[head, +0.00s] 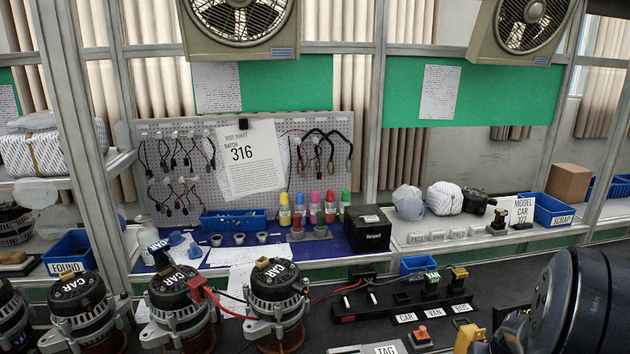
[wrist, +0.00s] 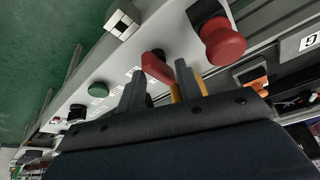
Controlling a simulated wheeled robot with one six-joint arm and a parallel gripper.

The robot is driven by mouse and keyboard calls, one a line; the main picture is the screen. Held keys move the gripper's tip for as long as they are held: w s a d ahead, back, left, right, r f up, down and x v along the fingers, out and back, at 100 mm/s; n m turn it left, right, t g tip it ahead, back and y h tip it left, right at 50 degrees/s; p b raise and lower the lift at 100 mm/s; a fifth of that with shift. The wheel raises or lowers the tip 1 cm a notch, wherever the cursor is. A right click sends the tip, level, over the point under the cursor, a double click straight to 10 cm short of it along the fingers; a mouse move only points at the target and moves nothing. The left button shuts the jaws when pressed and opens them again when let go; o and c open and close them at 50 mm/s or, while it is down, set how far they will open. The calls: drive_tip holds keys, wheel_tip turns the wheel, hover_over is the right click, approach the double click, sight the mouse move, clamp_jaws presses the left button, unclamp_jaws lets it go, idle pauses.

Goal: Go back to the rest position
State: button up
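My gripper (wrist: 160,72) shows in the wrist view, its two dark fingers spread apart. It is over a pale control panel (wrist: 75,98). A red handle (wrist: 157,68) on the panel shows between the fingertips; I cannot tell whether they touch it. Nothing lifted shows in the gripper. In the head view, my dark arm (head: 583,300) fills the lower right, and the fingers cannot be made out there.
The panel has a red mushroom button (wrist: 222,42) close to the right finger and a green button (wrist: 98,89) to the left. In the head view, alternators (head: 277,310) stand at the front left, and a black connector block (head: 402,307) lies beside my arm.

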drive_tip(key=shift+a+m+h+p, duration=0.1)
drive_tip(key=shift+m+h+p, duration=0.2)
drive_tip(key=shift+m+p, duration=0.65)
